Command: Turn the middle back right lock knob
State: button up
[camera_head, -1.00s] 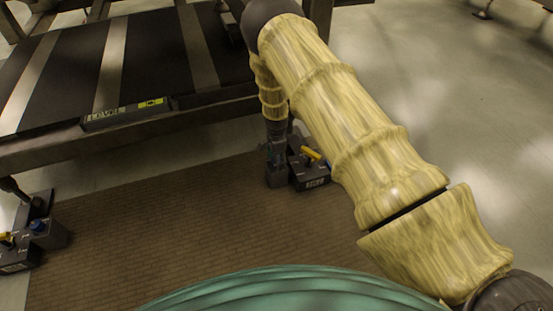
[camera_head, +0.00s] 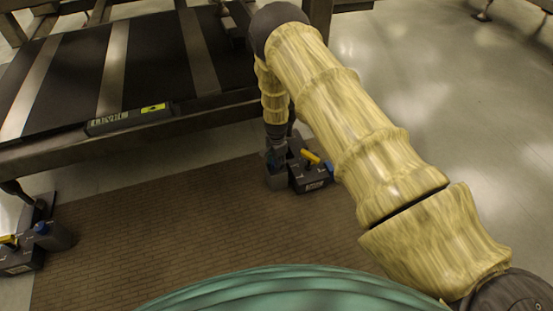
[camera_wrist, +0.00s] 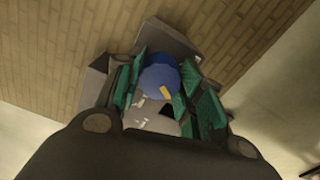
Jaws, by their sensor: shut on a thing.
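The lock knob (camera_wrist: 158,77) is blue with a small yellow mark and shows in the wrist view between the green-padded fingers of my gripper (camera_wrist: 160,85). My gripper is shut on it from above. In the head view my gripper (camera_head: 277,158) points down at a dark grey lock box (camera_head: 312,180) with a yellow handle (camera_head: 310,157).
A dark low platform (camera_head: 150,60) with a label bar (camera_head: 128,118) lies behind. A brown brick-patterned mat (camera_head: 170,230) covers the floor in front and is clear.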

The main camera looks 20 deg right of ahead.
jog(key=n+p, duration=0.2)
jog(key=n, duration=0.1)
jog(key=shift+r+n, duration=0.15)
jog(key=shift+n, duration=0.25)
jog(key=n+p, duration=0.2)
jog(key=n, duration=0.1)
jog(key=shift+n, duration=0.3)
jog(key=n+p, duration=0.1)
jog(key=n, duration=0.3)
jog(key=shift+p, duration=0.3)
jog(key=shift+s+f+n+p, duration=0.1)
jog(key=shift+n+p, duration=0.1)
jog(key=shift+n, duration=0.8)
jog(key=shift+f+n+p, duration=0.1)
jog(key=shift+n+p, duration=0.05)
jog(key=shift+n, duration=0.85)
jog(key=o, duration=1)
